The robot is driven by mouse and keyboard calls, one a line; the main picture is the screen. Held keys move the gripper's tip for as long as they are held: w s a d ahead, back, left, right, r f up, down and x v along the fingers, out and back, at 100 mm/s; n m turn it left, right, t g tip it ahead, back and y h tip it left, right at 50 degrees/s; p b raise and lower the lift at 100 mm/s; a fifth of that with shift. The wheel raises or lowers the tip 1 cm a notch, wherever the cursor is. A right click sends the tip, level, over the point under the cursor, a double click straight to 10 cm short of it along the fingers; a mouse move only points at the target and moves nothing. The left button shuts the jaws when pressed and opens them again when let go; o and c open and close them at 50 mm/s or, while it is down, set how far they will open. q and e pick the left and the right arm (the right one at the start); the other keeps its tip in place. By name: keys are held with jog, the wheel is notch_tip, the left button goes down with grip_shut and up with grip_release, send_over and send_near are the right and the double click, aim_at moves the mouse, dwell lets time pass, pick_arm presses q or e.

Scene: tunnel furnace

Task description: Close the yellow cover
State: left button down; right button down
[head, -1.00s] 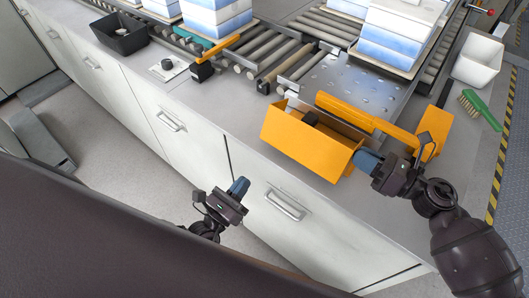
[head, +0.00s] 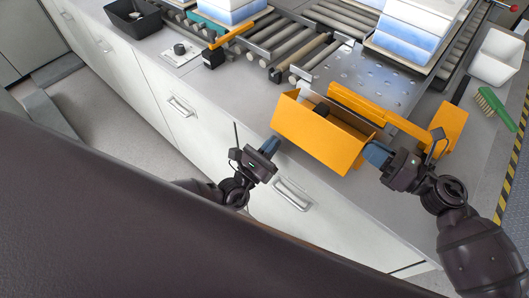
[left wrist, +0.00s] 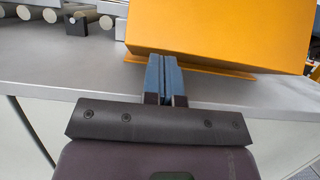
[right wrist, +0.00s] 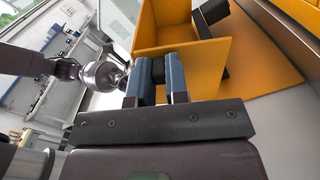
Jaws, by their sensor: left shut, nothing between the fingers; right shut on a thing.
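The yellow cover (head: 315,133) is a box-like housing standing open at the counter's front edge, with a dark block (head: 321,110) inside. My right gripper (head: 373,155) is at the housing's right end. My left gripper (head: 270,147) is shut and empty, just left of the housing and near the counter edge. In the left wrist view its fingers (left wrist: 163,75) are together before the yellow front face (left wrist: 215,35); I cannot tell whether they touch it.
A yellow bar (head: 365,108) runs behind the housing, and a yellow plate (head: 449,127) lies to its right. Roller conveyors (head: 302,53) carry blue-white stacks (head: 405,38). A green brush (head: 495,108) and white bin (head: 497,58) are at right. Drawer handles (head: 292,195) stick out below.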

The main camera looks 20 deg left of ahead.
pick_arm(q)
jog(key=shift+w+d+r, duration=0.1)
jog(key=shift+w, duration=0.2)
jog(key=shift+w+d+r, duration=0.1)
jog(key=shift+w+r, duration=0.2)
jog(key=shift+r, duration=0.5)
pick_arm(e)
jog(key=c, duration=1.1)
grip_release()
